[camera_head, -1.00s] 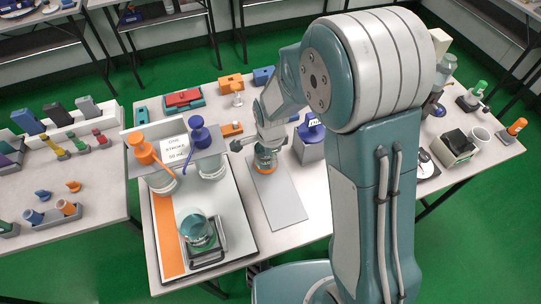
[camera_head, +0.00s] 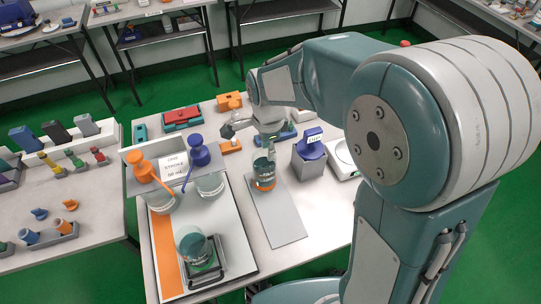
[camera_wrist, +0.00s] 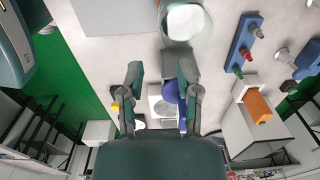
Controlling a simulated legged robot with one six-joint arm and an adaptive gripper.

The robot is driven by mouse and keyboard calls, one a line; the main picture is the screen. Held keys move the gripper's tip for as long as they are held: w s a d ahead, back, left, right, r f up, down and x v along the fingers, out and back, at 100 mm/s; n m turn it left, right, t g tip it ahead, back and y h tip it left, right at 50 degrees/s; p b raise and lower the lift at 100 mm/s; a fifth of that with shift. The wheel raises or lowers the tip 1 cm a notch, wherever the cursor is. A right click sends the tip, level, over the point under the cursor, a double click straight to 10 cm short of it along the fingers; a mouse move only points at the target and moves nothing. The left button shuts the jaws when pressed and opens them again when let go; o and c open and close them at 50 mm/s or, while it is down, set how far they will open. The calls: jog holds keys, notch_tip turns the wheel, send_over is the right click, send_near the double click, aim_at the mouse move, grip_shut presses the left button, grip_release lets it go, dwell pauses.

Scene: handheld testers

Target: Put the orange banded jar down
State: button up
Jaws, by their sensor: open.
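The orange banded jar (camera_head: 264,176) is clear and greenish with an orange band low on its side. In the head view it stands upright at the far end of a grey mat (camera_head: 276,219) on the table. My gripper (camera_head: 252,134) is above and behind the jar, its fingers clear of the jar's body. In the wrist view my gripper (camera_wrist: 160,95) shows two spread fingers with nothing held between them. A round clear vessel is at the top of that view; I cannot tell if it is the jar.
Left of the mat is a tray (camera_head: 240,262) with a glass beaker (camera_head: 193,246). The mat's near part is clear.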

jog(key=s+d+r+n+t, duration=0.2)
jog(key=s+d+r+n, duration=0.4)
jog(key=s+n, duration=0.1)
jog(key=s+d+r+n+t, duration=0.3)
jog(key=s+d+r+n, duration=0.3)
jog(key=s, duration=0.4)
jog(key=shift+r+n, duration=0.7)
jog(key=shift+n, duration=0.2)
jog(key=shift+d, duration=0.15)
